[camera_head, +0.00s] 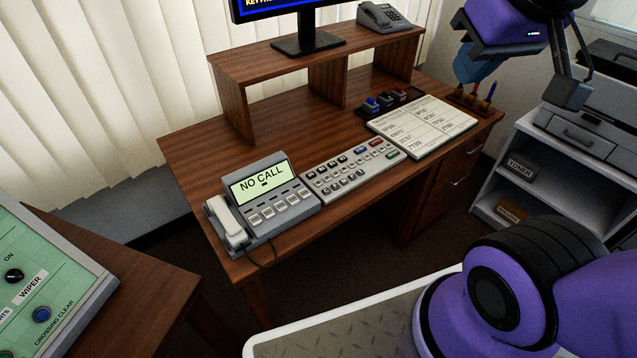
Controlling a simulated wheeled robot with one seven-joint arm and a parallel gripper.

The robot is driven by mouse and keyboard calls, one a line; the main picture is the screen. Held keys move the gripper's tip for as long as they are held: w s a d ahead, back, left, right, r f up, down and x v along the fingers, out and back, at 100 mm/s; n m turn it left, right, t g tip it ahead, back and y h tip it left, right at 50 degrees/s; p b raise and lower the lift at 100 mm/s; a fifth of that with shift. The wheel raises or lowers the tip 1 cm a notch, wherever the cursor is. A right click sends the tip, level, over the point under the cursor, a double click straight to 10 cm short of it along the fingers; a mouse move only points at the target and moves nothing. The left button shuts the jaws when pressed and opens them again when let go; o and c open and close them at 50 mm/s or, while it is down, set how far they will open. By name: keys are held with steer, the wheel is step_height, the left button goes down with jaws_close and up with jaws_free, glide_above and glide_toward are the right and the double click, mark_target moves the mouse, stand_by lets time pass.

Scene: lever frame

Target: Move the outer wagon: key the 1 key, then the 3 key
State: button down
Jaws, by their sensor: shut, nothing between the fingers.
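A grey keypad (350,168) lies on the wooden desk. It has rows of small dark keys at its left and middle, and blue, red and green keys at its right. The key labels are too small to read, so I cannot tell which are 1 and 3. No wagon is in view. My gripper (568,94) hangs at the upper right, beyond the desk's right end and in front of the white shelf unit. It appears shut and empty, and well apart from the keypad.
A desk phone (262,200) reading NO CALL stands left of the keypad. A printed code sheet (422,126) lies to its right. A green control panel (45,275) is at lower left.

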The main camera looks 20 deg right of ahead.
stand_by(0.8)
steer(key=n+t+y, duration=0.3)
steer(key=n+y, duration=0.1)
steer(key=n, duration=1.1)
glide_above(318, 184)
step_height(318, 184, down, 41)
steer(key=shift+a+f+y, duration=0.1)
steer(key=shift+f+y, duration=0.2)
steer(key=shift+f, duration=4.4)
steer(key=shift+f, duration=0.2)
